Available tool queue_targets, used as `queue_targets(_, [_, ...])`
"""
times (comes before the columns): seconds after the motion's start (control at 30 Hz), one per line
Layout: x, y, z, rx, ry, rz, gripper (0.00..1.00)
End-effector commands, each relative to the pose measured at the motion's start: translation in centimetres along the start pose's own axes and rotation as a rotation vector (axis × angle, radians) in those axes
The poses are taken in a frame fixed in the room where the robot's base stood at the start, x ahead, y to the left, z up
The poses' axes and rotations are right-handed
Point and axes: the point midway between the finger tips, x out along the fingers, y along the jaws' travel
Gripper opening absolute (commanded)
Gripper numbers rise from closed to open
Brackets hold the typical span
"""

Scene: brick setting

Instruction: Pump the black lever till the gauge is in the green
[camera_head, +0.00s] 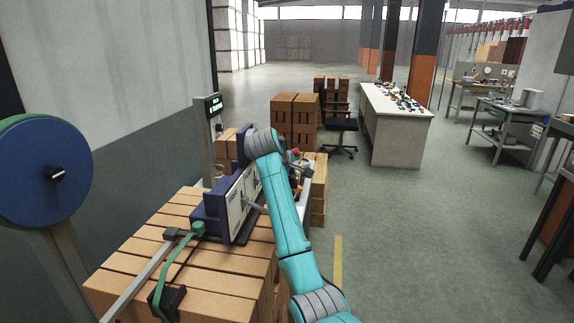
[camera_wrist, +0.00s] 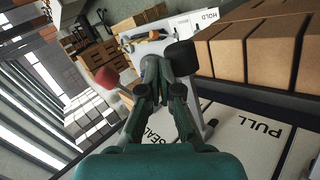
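A black lever grip (camera_wrist: 181,55) shows in the wrist view at the end of a pale grey bar. My gripper (camera_wrist: 165,64) has its fingertips close together right beside this grip; I cannot tell whether they touch it. In the head view my gripper is hidden behind my teal arm and the strapping machine (camera_head: 240,205). A black display with green text (camera_head: 213,106) stands on a post behind the machine; its text is too small to read. No gauge needle or green band can be made out.
A red knob (camera_wrist: 98,79) stands left of my gripper. A panel (camera_wrist: 235,135) reads SEAL and PULL. A green strap (camera_head: 170,270) runs over stacked bricks (camera_head: 205,275), with a blue reel (camera_head: 45,185) at left.

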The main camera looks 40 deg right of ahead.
Motion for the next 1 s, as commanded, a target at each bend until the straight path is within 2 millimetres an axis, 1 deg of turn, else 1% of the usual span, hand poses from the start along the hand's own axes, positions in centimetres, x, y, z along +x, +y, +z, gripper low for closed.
queue_targets(1.0, [-3.6, 2.6, -2.7, -0.001, 0.001, 0.0, 0.0])
